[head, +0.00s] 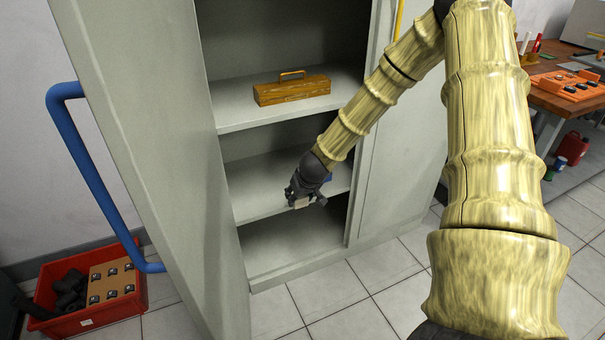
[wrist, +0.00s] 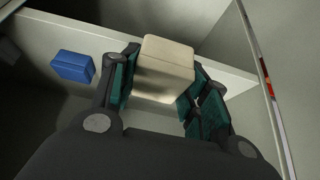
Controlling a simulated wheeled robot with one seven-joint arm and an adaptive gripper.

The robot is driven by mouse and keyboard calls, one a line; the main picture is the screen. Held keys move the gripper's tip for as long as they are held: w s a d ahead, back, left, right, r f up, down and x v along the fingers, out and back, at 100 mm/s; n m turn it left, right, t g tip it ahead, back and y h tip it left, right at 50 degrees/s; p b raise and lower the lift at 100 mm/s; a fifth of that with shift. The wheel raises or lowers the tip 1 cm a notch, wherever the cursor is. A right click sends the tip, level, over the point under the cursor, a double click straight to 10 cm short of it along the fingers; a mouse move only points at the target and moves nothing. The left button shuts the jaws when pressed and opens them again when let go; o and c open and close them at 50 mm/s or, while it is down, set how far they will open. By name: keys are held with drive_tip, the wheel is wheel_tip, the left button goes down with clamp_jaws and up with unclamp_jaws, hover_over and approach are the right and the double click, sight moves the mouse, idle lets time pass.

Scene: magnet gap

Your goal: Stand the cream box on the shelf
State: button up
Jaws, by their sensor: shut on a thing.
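The cream box (wrist: 165,68) is between the fingers of my gripper (wrist: 163,88) in the wrist view, with dark teal finger pads on either side. My gripper is shut on it. In the head view, my gripper (head: 306,190) is inside the open cabinet, near the front edge of the middle shelf (head: 255,187). Only a small part of the cream box (head: 301,203) shows there below the fingers. Whether the box touches the shelf cannot be told.
A small blue box (wrist: 73,66) is left of my gripper in the wrist view. A wooden toolbox (head: 291,90) stands on the shelf above. The open cabinet door (head: 140,130) is at left, with a red crate (head: 85,305) beyond it. The middle shelf's left part is clear.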

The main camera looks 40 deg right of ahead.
drive_tip(key=w, duration=0.4)
drive_tip(key=w+d+f, duration=0.1)
drive_tip(key=w, duration=0.4)
drive_tip(key=w+d, duration=0.1)
drive_tip(key=w, duration=0.4)
drive_tip(key=shift+f+b, duration=0.15)
drive_tip(key=shift+b, duration=0.15)
wheel_tip(320, 180, down, 4)
drive_tip(key=b, duration=0.2)
drive_tip(key=shift+w+b, duration=0.1)
drive_tip(key=shift+b, duration=0.25)
drive_tip(key=shift+r, duration=0.25)
drive_tip(key=shift+f, duration=0.1)
drive_tip(key=o, duration=1)
drive_tip(key=shift+c, duration=0.2)
